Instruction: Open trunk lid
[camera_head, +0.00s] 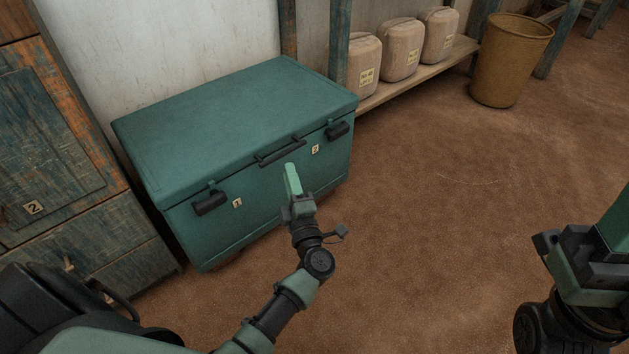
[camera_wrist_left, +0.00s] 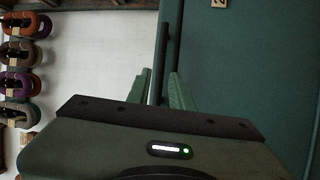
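The teal trunk (camera_head: 235,150) stands against the wall, its lid (camera_head: 230,115) closed. A black bar handle (camera_head: 280,151) is at the middle of the lid's front edge. Black latches marked 1 (camera_head: 210,203) and 2 (camera_head: 338,131) sit on either side; I cannot tell if they are fastened. My left gripper (camera_head: 293,178) is in front of the trunk, just below the handle. In the left wrist view, its green fingers (camera_wrist_left: 160,92) are apart, with the dark handle bar (camera_wrist_left: 161,55) seen between or just beyond their tips. My right gripper (camera_head: 588,243) is at the right edge, partly cut off.
A worn wooden cabinet (camera_head: 60,150) stands close on the trunk's left. A low shelf (camera_head: 400,84) with beige canisters (camera_head: 400,50) is behind right, beside a brown bin (camera_head: 510,60). The floor in front and right is clear. Colored skeins (camera_wrist_left: 22,83) hang on the wall.

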